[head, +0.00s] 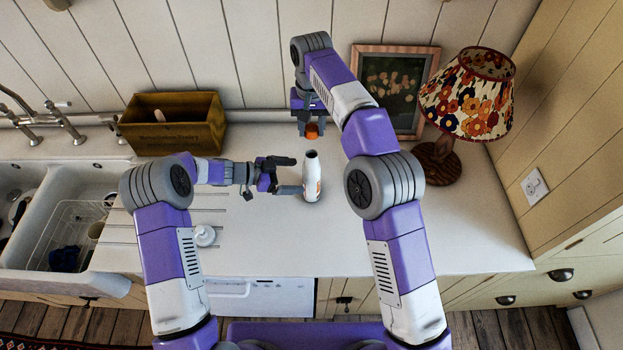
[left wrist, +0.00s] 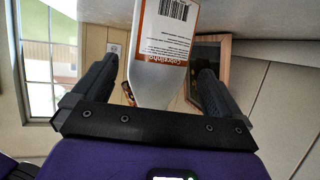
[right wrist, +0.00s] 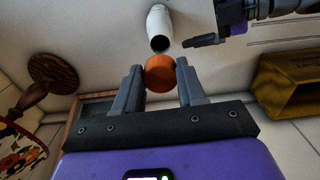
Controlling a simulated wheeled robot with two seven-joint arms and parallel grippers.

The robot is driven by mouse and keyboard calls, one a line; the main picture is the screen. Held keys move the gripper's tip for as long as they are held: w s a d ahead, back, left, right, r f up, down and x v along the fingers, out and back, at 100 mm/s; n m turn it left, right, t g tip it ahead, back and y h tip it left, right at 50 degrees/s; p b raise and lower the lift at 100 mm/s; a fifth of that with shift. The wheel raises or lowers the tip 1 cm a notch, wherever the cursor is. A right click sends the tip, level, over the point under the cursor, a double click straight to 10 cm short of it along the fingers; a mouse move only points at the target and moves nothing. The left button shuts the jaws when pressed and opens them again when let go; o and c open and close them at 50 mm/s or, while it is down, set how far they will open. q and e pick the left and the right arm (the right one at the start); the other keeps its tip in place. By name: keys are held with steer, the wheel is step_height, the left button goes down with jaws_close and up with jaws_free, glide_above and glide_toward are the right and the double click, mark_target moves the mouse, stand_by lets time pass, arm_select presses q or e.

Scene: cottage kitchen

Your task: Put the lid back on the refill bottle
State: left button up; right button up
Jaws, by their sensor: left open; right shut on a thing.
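The white refill bottle (head: 312,180) with an orange label stands upright on the counter, its mouth open. It also shows in the left wrist view (left wrist: 163,70), between the spread fingers, and in the right wrist view (right wrist: 158,25) with its dark opening visible.
A wooden box (head: 172,122) stands at the back left beside the sink (head: 65,215). A framed picture (head: 395,85) and a flowered lamp (head: 470,95) stand at the back right. A small white object (head: 204,236) lies front left.

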mark_target(313, 176)
arm_select(q)
steer(key=x, duration=0.7)
steer(key=shift+w+d+f, duration=0.1)
steer(key=shift+d, duration=0.1)
steer(key=c, duration=1.2)
arm_select(e)
steer(key=shift+f, duration=2.55)
